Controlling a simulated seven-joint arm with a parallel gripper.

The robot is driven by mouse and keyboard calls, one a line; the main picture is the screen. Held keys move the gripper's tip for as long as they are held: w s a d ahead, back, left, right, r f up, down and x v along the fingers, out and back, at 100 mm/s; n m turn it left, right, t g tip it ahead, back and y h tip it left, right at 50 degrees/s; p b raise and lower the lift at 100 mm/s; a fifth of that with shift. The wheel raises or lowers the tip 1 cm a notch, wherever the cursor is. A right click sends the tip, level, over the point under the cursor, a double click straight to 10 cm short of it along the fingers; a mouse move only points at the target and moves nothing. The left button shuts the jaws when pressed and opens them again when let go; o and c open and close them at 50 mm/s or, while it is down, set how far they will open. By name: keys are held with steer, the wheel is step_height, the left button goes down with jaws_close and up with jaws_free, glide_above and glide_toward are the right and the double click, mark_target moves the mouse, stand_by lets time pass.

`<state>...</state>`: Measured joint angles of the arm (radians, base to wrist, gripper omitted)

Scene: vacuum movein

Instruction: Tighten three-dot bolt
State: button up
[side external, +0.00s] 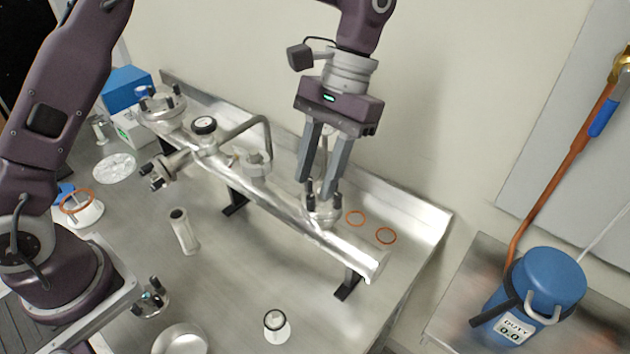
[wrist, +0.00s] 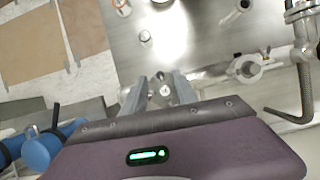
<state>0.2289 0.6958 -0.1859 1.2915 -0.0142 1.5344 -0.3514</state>
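My gripper (side external: 318,192) points down over the short flanged port (side external: 323,218) near the right end of the long silver pipe (side external: 290,208). Its two grey fingers are apart, with dark bolts of the port close to their tips. In the wrist view, my gripper (wrist: 161,82) also shows its fingers apart, with the round port (wrist: 162,93) between and beyond them. I see nothing held. I cannot make out dot marks on any bolt, so I cannot tell which is the three-dot bolt. The fingers partly hide the port's bolts, and contact is unclear.
Two orange rings (side external: 386,236) lie on the metal table (side external: 235,290) right of the port. A gauge (side external: 204,125) and bent tube (side external: 262,122) rise from the pipe at left. A blue pump (side external: 545,285) is at far right.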

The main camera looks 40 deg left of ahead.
steer(key=shift+x, duration=1.3)
jaws_close()
steer(key=shift+m+y, duration=0.3)
steer(key=shift+m, duration=0.6)
jaws_free()
steer(key=v, duration=0.7)
steer(key=shift+r, duration=0.15)
